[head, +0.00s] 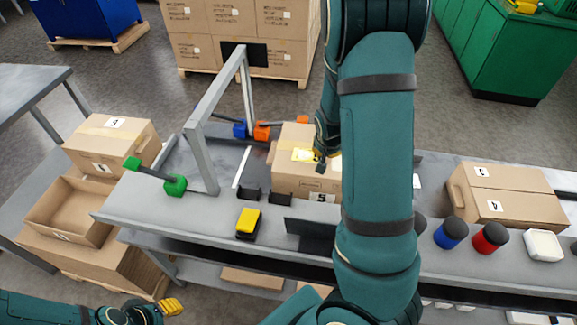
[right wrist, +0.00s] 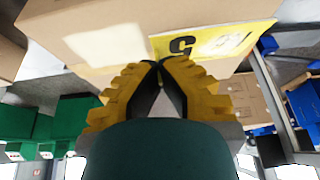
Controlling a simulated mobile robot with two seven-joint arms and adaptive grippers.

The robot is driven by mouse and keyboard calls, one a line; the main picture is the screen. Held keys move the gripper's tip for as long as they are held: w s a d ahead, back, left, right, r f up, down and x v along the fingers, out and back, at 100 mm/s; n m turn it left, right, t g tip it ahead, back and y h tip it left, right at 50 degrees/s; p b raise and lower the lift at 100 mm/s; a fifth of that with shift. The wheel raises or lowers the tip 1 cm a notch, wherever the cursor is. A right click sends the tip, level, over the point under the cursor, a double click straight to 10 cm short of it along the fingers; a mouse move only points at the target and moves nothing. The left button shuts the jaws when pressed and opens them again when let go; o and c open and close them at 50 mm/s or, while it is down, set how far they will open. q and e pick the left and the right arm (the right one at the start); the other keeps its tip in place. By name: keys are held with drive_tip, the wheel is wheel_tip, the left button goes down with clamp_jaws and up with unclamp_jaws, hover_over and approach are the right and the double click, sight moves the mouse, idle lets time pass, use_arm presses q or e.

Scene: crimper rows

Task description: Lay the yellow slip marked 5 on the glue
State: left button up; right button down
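In the right wrist view the slip (right wrist: 215,42) carries a black figure, partly washed out by a pale smear. My right gripper (head: 321,162) is over this box. I cannot tell whether the slip touches the box. A pale patch (right wrist: 95,44) shows on the box beside the fingers; I cannot tell if it is glue. My left gripper (head: 172,306) is low at the left, away from the bench.
A grey frame (head: 198,150) stands left of the box. A green-handled tool (head: 174,186) and a yellow-black block (head: 248,222) are on the bench (head: 140,205). Blue (head: 450,233) and red (head: 490,238) cylinders, a white container (head: 543,246) and another box (head: 505,205) stand at right.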

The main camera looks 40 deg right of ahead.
drive_tip(key=s+d+r+t+h, duration=0.1)
drive_tip(key=s+d+r+h, duration=0.1)
drive_tip(key=s+d, duration=0.5)
drive_tip(key=d, duration=0.4)
drive_tip(key=shift+t+b, duration=0.35)
drive_tip(key=shift+t, duration=0.05)
drive_tip(key=shift+f+b, duration=1.35)
drive_tip(key=shift+b, duration=0.1)
wheel_tip(320, 180, down, 4)
drive_tip(key=b, duration=0.4)
drive_tip(key=shift+f, duration=0.55)
drive_tip(key=c, duration=1.7)
unclamp_jaws()
drive_tip(key=o, duration=0.6)
drive_tip(key=shift+o, duration=0.2)
